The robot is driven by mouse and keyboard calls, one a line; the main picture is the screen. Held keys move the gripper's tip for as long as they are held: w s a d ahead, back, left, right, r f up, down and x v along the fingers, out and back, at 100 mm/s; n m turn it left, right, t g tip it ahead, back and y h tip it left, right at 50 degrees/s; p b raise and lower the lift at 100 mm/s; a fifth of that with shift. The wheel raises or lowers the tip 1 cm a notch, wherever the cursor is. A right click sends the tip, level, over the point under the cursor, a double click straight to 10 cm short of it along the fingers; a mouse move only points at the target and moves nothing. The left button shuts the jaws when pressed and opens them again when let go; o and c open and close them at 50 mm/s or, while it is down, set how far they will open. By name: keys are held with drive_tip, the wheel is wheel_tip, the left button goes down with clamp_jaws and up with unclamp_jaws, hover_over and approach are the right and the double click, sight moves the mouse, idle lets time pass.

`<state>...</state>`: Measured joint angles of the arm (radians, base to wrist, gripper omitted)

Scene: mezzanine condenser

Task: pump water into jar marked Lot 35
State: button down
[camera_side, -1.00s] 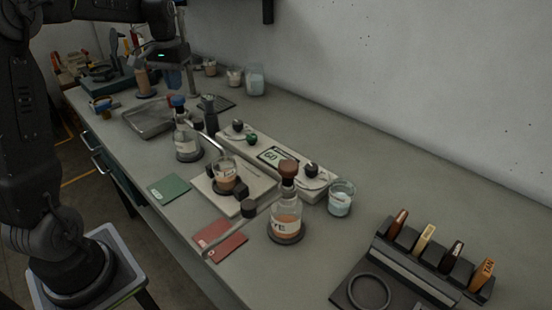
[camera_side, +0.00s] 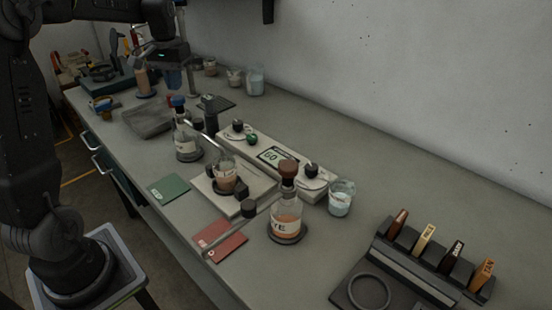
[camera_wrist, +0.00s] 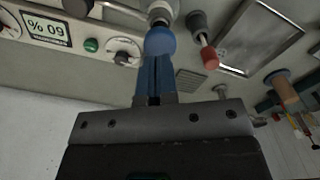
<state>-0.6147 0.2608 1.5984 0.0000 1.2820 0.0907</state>
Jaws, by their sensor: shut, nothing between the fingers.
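A clear bottle (camera_side: 188,146) with a blue pump head (camera_side: 178,101) stands on the bench, its long spout reaching toward a beaker (camera_side: 226,181). The beaker has a pinkish content and a white label too small to read; it sits on a pale plate (camera_side: 208,197). My gripper (camera_side: 173,82) is above and behind the blue head in the side view. In the wrist view my shut blue fingers (camera_wrist: 155,78) point at the blue head (camera_wrist: 160,41), very close in the picture; I cannot tell whether they touch it.
A second bottle (camera_side: 286,228) with a brown top and a partly visible "YE" label stands nearer. The pale console (camera_side: 278,157) reads 60. A beaker of bluish content (camera_side: 341,198) stands beside it. A shallow tray (camera_side: 146,122) lies left; a rack (camera_side: 425,270) holds coloured tags.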

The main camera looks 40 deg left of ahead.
sight(177, 97)
drive_tip(key=shift+f, duration=0.25)
drive_tip(key=shift+f, duration=2.1)
drive_tip(key=shift+r, duration=3.35)
drive_tip(key=shift+r, duration=0.1)
wheel_tip(177, 97, up, 4)
drive_tip(key=shift+f, duration=3.1)
drive_tip(key=shift+f, duration=0.3)
